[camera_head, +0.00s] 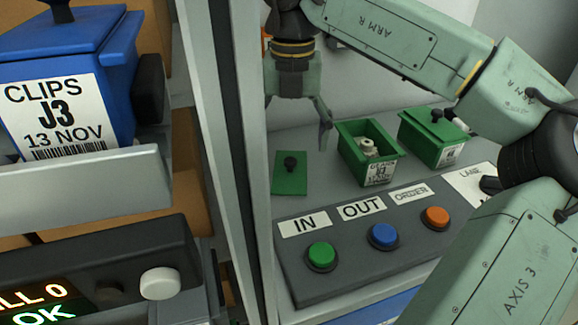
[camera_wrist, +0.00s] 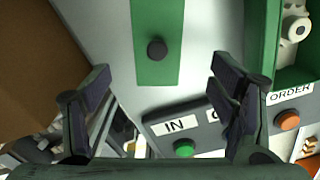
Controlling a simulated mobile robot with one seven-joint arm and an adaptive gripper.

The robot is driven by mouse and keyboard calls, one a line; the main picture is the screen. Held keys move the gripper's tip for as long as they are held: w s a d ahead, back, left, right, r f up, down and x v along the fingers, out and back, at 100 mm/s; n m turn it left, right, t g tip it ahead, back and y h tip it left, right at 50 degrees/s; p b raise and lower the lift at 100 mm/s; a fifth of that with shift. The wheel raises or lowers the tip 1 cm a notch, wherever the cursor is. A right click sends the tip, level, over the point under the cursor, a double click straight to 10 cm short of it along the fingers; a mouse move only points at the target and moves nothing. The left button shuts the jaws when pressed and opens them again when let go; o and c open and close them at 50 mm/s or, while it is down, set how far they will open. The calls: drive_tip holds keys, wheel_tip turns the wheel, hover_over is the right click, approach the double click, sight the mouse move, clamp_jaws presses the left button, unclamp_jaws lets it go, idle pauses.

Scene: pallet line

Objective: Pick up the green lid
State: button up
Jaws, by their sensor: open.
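The green lid (camera_head: 289,180) is a flat green plate with a dark round knob, lying on the grey surface left of the open green bin. In the wrist view the lid (camera_wrist: 157,66) lies between and beyond the fingertips, its knob near the top middle. My gripper (camera_head: 298,118) is above the surface, pointing down, over and slightly behind the lid in the head view. In the wrist view my gripper (camera_wrist: 162,90) has its two fingers spread wide, with nothing between them. The lid appears apart from both fingers.
An open green bin (camera_head: 351,153) holds whitish parts. A lidded green bin (camera_head: 435,140) stands right of it. A button panel (camera_head: 300,265) with green, blue and orange buttons lies in front. A pale upright post (camera_head: 225,160) and a blue CLIPS bin (camera_head: 68,75) are at left.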

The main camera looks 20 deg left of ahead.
sight(290, 161)
drive_tip(key=shift+a+f+p, duration=0.2)
drive_tip(key=shift+f+p, duration=0.65)
drive_tip(key=shift+f, duration=2.5)
drive_tip(key=shift+c, duration=0.2)
drive_tip(key=c, duration=1)
